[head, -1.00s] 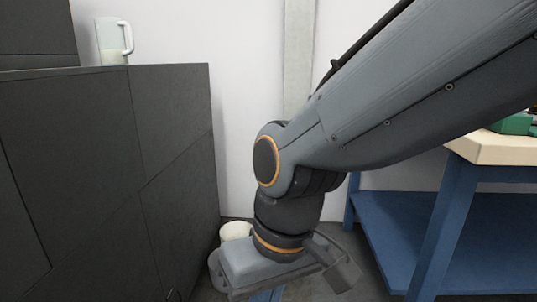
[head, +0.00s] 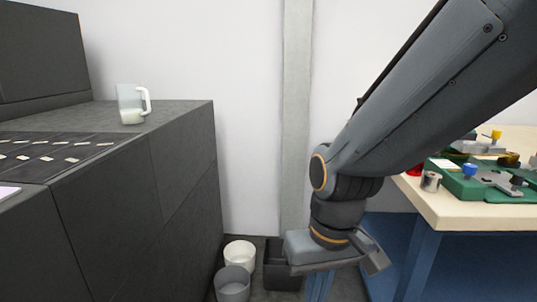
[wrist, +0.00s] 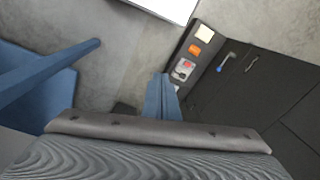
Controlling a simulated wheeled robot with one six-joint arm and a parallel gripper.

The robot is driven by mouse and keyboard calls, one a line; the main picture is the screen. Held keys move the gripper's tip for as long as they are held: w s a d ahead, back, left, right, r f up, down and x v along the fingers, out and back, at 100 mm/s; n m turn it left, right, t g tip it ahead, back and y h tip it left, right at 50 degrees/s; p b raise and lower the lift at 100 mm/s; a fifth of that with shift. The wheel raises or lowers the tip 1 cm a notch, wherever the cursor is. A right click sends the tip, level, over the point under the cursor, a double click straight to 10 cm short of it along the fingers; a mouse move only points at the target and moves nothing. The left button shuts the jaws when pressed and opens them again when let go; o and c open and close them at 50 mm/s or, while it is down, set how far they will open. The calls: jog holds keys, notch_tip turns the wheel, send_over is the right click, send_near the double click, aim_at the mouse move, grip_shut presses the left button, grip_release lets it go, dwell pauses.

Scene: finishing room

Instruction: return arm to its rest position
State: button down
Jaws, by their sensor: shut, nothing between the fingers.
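My arm comes down from the upper right in the head view. My gripper (head: 319,287) hangs at its end, low between the dark cabinet and the workbench. Its blue fingers are together and empty, and their lower ends are cut off by the frame's bottom edge. The fingers also show in the wrist view (wrist: 160,88), pointing over the grey floor (wrist: 115,65).
A white bin (head: 240,254), a grey bin (head: 232,284) and a dark bin (head: 279,272) stand on the floor near my gripper. The workbench (head: 448,213) at right holds green fixtures (head: 475,185).

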jog(key=s+d+r+m+h+p, duration=0.1)
jog(key=s+d+r+m+p, duration=0.1)
jog(key=d+r+p, duration=0.9)
jog(key=shift+s+d+r+m+p, duration=0.15)
jog(key=shift+r+m+p, duration=0.25)
jog(key=shift+r+p, duration=1.5)
jog(key=shift+f+p, duration=0.8)
jog(key=shift+f, duration=0.05)
